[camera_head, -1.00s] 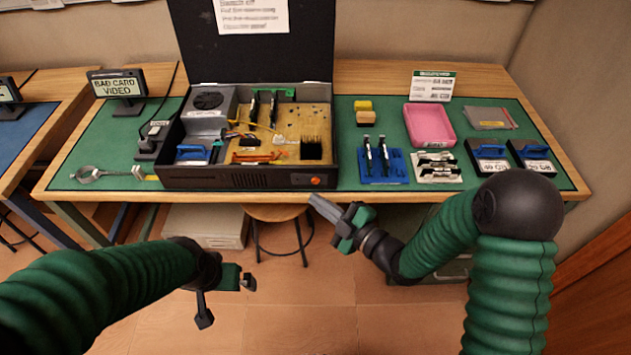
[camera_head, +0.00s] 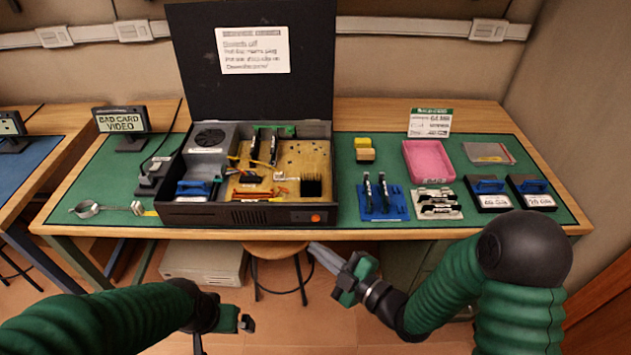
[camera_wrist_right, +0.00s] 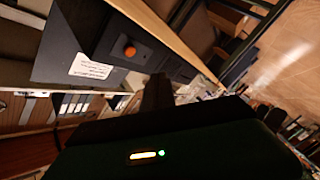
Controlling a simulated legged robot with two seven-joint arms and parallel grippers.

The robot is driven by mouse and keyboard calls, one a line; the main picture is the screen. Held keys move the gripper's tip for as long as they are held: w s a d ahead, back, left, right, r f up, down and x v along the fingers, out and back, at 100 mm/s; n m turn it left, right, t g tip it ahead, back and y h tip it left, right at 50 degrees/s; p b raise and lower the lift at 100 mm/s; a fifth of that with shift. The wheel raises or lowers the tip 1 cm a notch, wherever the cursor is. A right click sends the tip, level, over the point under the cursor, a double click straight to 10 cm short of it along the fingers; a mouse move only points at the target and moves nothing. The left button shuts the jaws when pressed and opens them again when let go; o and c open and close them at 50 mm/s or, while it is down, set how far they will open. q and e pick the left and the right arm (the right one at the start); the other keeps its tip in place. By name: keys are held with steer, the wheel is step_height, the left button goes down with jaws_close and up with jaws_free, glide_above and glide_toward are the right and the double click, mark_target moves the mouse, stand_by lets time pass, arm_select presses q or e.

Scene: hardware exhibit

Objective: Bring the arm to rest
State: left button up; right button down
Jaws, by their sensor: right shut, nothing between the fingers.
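My right arm (camera_head: 440,285) comes in from the right in the head view, with green ribbed sleeves and a black round elbow. Its gripper (camera_head: 322,256) is shut and empty, pointing left, in front of and below the table's front edge. My left arm (camera_head: 95,320) comes in from the lower left. Its gripper (camera_head: 243,322) hangs low over the floor, and I cannot tell whether its fingers are open or shut. The right wrist view shows the dark case front with its orange button (camera_wrist_right: 129,51).
The wooden table (camera_head: 330,232) holds an open computer case (camera_head: 185,213), a pink tray (camera_head: 428,162), a blue card rack (camera_head: 382,202) and two drives (camera_head: 487,193). A "BAD CARD VIDEO" sign (camera_head: 122,119) stands at the left. A stool (camera_head: 275,250) and a pale box (camera_head: 205,262) are under the table.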

steer(key=w+d+f+m+g+h, duration=0.1)
steer(key=w+d+f+m+h, duration=0.1)
steer(key=d+f+m+h, duration=0.35)
steer(key=s+d+m+g+h, duration=0.4)
steer(key=s+d+m+h, duration=0.3)
steer(key=d, duration=0.5)
steer(key=s+d+m+g, duration=0.1)
steer(key=s+m+g, duration=0.3)
steer(key=s+m, duration=0.45)
step_height(320, 180, up, 14)
steer(key=s+n+p, duration=0.1)
steer(key=n+p, duration=0.1)
steer(key=p, duration=1.2)
steer(key=shift+s, duration=0.15)
